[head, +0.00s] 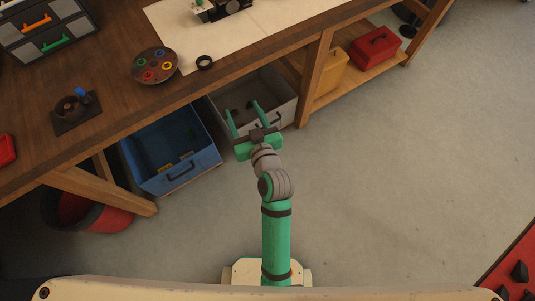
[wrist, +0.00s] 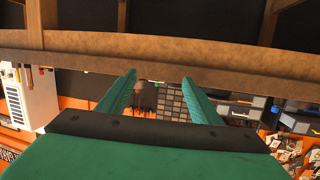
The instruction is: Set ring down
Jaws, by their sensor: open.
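A small black ring (head: 204,62) lies flat on the workbench, at the front edge of a pale sheet. Several coloured rings (head: 155,65) lie in a round brown dish to its left; I cannot tell which ring the task means. My gripper (head: 242,106) is open, with nothing between its green fingers. In the head view it shows over the grey bin, below and to the right of the black ring, apart from it. In the wrist view the open fingers (wrist: 159,77) point toward a wooden beam, and no ring shows there.
The wooden workbench (head: 110,65) has its front edge just beyond my gripper. A blue bin (head: 205,157) and a grey bin (head: 287,85) stand under it. A holder with a blue knob (head: 75,110) stands at left on the bench. The floor (head: 420,160) at right is clear.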

